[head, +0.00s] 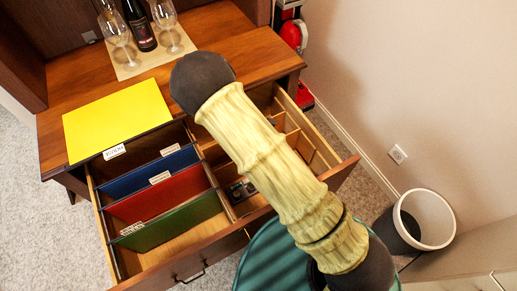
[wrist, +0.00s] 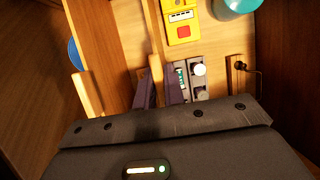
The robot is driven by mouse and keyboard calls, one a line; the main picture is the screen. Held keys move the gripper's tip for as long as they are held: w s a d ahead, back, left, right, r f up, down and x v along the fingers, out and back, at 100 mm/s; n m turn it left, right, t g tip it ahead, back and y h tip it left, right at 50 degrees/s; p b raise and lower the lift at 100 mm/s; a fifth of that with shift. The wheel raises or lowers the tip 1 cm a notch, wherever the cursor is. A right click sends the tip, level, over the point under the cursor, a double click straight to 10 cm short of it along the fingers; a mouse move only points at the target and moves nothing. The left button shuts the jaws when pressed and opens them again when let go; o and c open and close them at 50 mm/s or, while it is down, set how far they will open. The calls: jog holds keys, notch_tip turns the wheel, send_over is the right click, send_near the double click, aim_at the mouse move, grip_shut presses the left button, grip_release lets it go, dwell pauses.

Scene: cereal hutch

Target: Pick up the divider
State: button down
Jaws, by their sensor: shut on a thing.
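The divider (wrist: 154,50) is a thin strip of wood seen edge-on in the wrist view. My gripper (wrist: 160,88) is shut on it, with its dark fingers on either side. The divider's lower part is hidden, so I cannot tell whether it is clear of the drawer bottom. In the head view my arm hides my gripper and the held part.
The open drawer (head: 238,246) has blue (head: 150,172), red (head: 158,196) and green (head: 172,222) panels at left. A yellow panel (head: 117,117) shows above its back left. Pedals, including a yellow one (wrist: 181,15), lie near my gripper. Glasses and a bottle (head: 139,27) stand behind.

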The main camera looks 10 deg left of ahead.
notch_tip(320, 180, up, 27)
jog(key=p, duration=0.4)
jog(key=shift+r, duration=0.15)
jog(key=shift+p, duration=0.5)
